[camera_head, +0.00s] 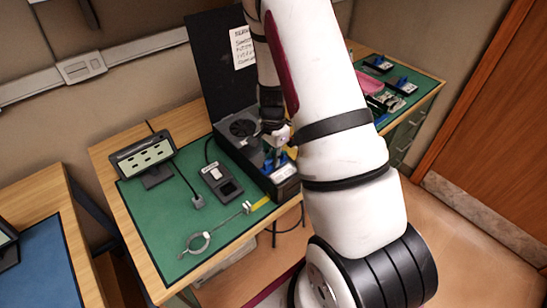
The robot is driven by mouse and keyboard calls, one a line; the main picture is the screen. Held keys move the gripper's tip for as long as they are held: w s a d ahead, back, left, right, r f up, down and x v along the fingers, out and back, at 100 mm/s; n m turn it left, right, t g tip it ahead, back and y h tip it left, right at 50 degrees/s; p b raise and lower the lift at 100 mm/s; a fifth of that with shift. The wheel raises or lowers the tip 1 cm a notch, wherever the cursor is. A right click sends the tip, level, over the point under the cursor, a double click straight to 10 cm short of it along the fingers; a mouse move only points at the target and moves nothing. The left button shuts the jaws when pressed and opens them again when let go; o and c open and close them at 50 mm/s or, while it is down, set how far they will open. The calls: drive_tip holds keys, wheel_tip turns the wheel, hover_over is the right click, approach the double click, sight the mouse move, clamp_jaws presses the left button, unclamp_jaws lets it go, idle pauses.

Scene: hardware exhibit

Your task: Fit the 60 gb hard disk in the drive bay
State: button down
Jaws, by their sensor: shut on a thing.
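A black open case (228,145) with a raised lid stands at the right side of the green mat, and a round fan shows inside it. My gripper (275,138) is low over the case's front right part. It is shut on a small piece with blue parts (277,158), which looks like the hard disk; its label cannot be read. The drive bay seems to be the front part of the case (262,180), just below the gripper. My arm and gripper hide much of it, so I cannot tell whether the disk is inside or above the bay.
On the green mat (165,225) are a small display (143,158), a grey and black device (220,180) with a cable, and a ring-ended tool (200,242). A second bench at the back right holds more blue-handled pieces (401,86) and a pink tray (369,83).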

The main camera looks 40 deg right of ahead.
drive_tip(key=shift+f+b, duration=0.5)
drive_tip(key=shift+f, duration=0.55)
idle(1.9)
drive_tip(key=c, duration=1.6)
unclamp_jaws()
drive_tip(key=o, duration=0.4)
drive_tip(key=shift+c, duration=0.2)
drive_tip(key=shift+r+p, duration=0.3)
drive_tip(key=shift+r, duration=0.35)
drive_tip(key=shift+r+p, duration=1.1)
drive_tip(key=shift+r, duration=1.85)
